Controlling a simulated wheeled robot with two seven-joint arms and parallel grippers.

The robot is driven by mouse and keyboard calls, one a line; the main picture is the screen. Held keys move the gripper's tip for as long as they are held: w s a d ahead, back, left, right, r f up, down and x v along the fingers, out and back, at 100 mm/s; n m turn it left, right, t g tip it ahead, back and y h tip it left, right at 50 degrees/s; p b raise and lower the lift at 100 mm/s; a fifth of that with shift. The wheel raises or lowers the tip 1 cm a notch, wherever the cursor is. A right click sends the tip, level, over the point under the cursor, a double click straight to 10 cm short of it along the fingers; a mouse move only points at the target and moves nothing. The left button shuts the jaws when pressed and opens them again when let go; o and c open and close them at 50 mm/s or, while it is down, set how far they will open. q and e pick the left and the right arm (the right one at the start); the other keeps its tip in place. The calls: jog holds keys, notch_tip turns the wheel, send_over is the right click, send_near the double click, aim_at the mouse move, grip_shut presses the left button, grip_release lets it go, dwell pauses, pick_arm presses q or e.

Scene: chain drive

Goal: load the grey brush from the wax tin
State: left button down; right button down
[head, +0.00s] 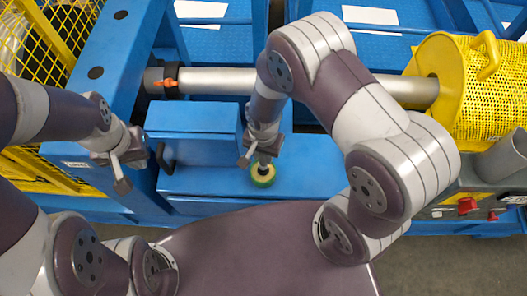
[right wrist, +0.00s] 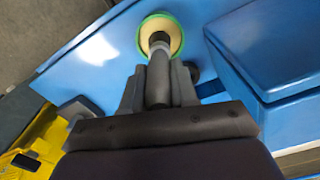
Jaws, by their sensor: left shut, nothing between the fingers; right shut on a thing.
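The wax tin (head: 270,181) is a round, shallow tin with a green rim and pale yellow wax. It stands on the blue ledge and shows at the top of the right wrist view (right wrist: 175,22). My right gripper (head: 260,160) is shut on the grey brush (right wrist: 158,78), above the tin. The brush points down, with its dark end (right wrist: 158,40) over the wax inside the rim. I cannot tell whether it touches the wax. My left gripper (head: 123,184) is shut and empty, at the left, apart from the tin.
A blue box (head: 192,148) with a dark handle stands left of the tin. A grey shaft (head: 215,82) runs behind, with an orange piece (head: 165,83) at its left end. A yellow mesh guard (head: 465,85) stands at the right. The ledge around the tin is mostly clear.

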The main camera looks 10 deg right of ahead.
jog(key=shift+f+b, duration=0.3)
jog(key=shift+f, duration=0.15)
dwell(0.3)
jog(key=shift+s+f, duration=0.1)
dwell(0.8)
notch_tip(320, 180, up, 7)
jog(key=p, duration=0.7)
dwell(0.7)
